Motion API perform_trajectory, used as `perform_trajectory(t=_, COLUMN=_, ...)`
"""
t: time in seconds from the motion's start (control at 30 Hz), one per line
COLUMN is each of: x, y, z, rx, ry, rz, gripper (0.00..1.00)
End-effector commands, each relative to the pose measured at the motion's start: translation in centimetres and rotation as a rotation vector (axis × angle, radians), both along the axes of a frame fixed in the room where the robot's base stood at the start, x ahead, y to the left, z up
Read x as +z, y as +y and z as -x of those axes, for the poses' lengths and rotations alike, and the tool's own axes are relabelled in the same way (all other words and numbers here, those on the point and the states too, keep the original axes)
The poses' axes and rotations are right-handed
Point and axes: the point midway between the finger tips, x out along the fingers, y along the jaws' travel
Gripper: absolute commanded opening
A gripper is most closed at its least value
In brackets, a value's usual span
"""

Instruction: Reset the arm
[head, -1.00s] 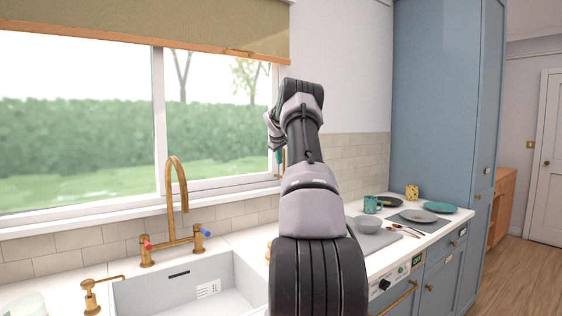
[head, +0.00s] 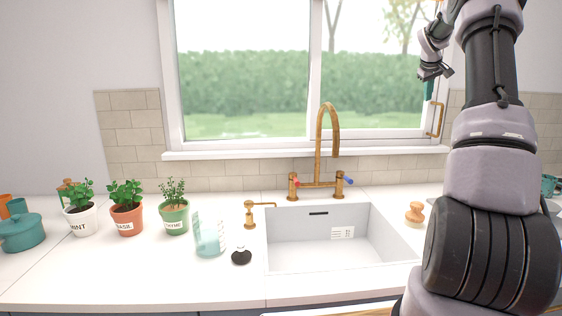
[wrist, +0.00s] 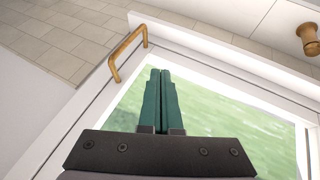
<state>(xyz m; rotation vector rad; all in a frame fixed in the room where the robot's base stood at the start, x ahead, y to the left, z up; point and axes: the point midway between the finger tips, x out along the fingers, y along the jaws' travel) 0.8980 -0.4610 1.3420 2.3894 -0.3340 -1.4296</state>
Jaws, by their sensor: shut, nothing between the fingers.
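My arm rises at the right of the head view, in front of the counter and window. My gripper (head: 429,90) hangs high near the right side of the window, with its green fingers partly hidden behind the wrist. In the wrist view my gripper (wrist: 160,75) shows its two green fingers side by side, shut and empty. The window's brass handle (wrist: 127,54) is just beyond the fingers to the left; I see no contact.
A white sink (head: 330,240) with a brass tap (head: 328,140) is left of my arm. Potted herbs (head: 126,212), a clear container (head: 209,235) and a teal pot (head: 20,232) stand along the counter's left. A wooden brush (head: 415,213) lies right of the sink. The front left counter is clear.

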Motion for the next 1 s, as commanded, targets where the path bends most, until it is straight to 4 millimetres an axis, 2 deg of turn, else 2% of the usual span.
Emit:
perform_trajectory(t=0.03, x=1.5, y=2.4, z=0.6, rx=0.006, ry=-0.013, rz=-0.012, gripper=0.00)
perform_trajectory(t=0.07, x=2.2, y=3.9, z=1.2, rx=0.004, ry=-0.021, rz=-0.023, gripper=0.00)
perform_trajectory(t=0.2, x=5.2, y=12.0, z=5.4, rx=-0.009, ry=-0.057, rz=-0.102, gripper=0.00)
perform_trajectory(t=0.27, x=6.1, y=15.4, z=7.6, rx=-0.020, ry=-0.073, rz=-0.141, gripper=0.00)
perform_trajectory(t=0.4, x=7.4, y=22.4, z=13.7, rx=-0.048, ry=-0.107, rz=-0.240, gripper=0.00)
perform_trajectory(t=0.47, x=7.5, y=25.0, z=16.6, rx=-0.064, ry=-0.119, rz=-0.286, gripper=0.00)
perform_trajectory(t=0.57, x=7.2, y=29.0, z=21.6, rx=-0.088, ry=-0.137, rz=-0.366, gripper=0.00)
perform_trajectory(t=0.7, x=5.6, y=33.7, z=28.8, rx=-0.125, ry=-0.155, rz=-0.487, gripper=0.00)
perform_trajectory(t=0.8, x=3.7, y=36.3, z=33.8, rx=-0.153, ry=-0.161, rz=-0.576, gripper=0.00)
perform_trajectory(t=0.9, x=1.8, y=38.2, z=37.8, rx=-0.177, ry=-0.161, rz=-0.656, gripper=0.00)
perform_trajectory(t=1.0, x=0.1, y=39.3, z=40.7, rx=-0.197, ry=-0.156, rz=-0.716, gripper=0.00)
